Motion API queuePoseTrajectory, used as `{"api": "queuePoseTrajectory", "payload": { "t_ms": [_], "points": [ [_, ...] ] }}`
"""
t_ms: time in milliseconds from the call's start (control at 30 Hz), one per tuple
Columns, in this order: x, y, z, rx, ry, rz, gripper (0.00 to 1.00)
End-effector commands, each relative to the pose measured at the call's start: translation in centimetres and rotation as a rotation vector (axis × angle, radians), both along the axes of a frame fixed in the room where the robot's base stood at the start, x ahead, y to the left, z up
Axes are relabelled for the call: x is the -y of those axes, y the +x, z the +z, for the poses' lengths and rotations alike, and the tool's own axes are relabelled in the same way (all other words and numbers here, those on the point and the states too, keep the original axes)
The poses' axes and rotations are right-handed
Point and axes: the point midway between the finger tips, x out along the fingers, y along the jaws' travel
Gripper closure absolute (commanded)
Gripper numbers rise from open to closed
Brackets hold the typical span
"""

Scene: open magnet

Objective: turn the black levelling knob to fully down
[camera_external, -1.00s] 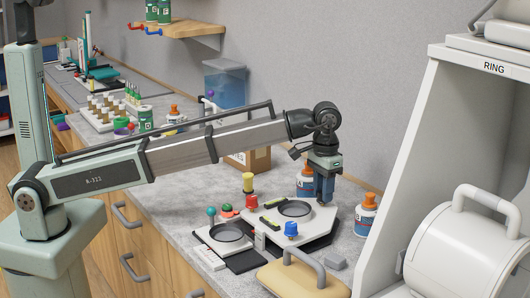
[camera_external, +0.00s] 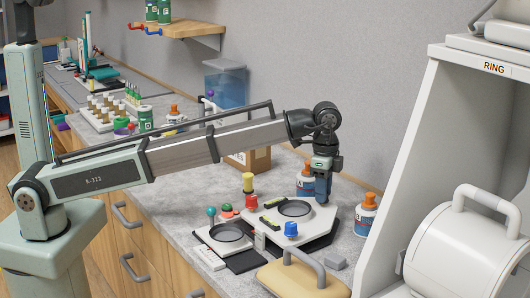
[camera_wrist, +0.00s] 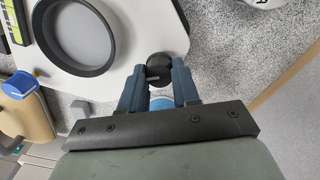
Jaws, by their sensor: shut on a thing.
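The black levelling knob (camera_wrist: 158,66) sits at the edge of the white plate (camera_wrist: 135,22) in the wrist view, with a short pale mark on it. My gripper (camera_wrist: 159,72) has its two blue fingers closed on either side of the knob. In the external view my gripper (camera_external: 322,198) points down at the right back corner of the white plate. It hides the black knob there. The plate carries a dark ring (camera_external: 294,208), a yellow-green level, and blue (camera_external: 291,229), red (camera_external: 252,203) and yellow (camera_external: 248,182) knobs.
Orange-capped bottles stand behind (camera_external: 305,180) and right (camera_external: 366,212) of the plate. A smaller ringed plate (camera_external: 228,236) lies to the left. A tan block with a grey handle (camera_external: 304,277) is in front. The large white RING housing (camera_external: 420,130) stands at the right.

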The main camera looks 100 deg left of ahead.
Motion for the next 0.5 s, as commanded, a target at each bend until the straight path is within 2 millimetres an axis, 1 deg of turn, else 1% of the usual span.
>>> {"api": "queuePoseTrajectory", "payload": {
  "t_ms": [500],
  "points": [
    [-0.14, 0.14, 0.02, 0.003, 0.002, -0.474, 1.0]
  ]
}}
